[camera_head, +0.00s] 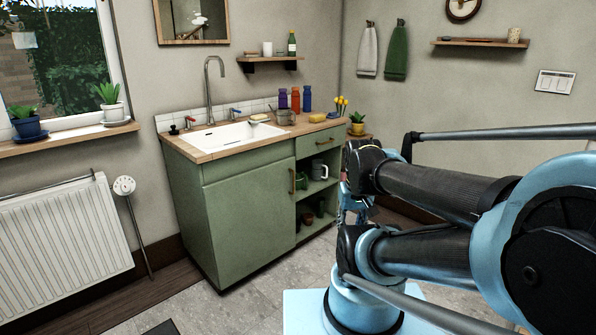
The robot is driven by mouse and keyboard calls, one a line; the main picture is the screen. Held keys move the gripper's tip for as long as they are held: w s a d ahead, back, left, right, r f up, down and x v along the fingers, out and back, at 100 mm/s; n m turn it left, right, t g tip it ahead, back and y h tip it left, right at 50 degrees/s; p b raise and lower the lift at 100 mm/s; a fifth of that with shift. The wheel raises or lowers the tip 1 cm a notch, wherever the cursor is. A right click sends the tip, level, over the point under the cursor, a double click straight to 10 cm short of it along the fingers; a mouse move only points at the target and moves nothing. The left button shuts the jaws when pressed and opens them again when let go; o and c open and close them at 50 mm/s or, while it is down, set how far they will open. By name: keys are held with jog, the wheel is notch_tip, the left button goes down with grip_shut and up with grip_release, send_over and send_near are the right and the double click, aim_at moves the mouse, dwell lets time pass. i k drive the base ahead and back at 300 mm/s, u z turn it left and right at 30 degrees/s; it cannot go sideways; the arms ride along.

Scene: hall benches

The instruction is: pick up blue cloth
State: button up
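I see no cloth that is clearly blue in the head view. A grey cloth (367,50) and a green cloth (396,53) hang from hooks on the back wall. My folded arm fills the right side of the view. What may be part of my gripper (352,205) shows at the left end of the arm, mostly hidden by the links. Its fingers cannot be made out, and it is apart from both hanging cloths.
A radiator (62,240) stands at left under the window sill.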

aim_at(333, 114)
jog(key=z, duration=0.1)
jog(key=i, duration=0.6)
jog(key=z, duration=0.65)
jog(key=i, duration=0.7)
jog(key=z, duration=0.3)
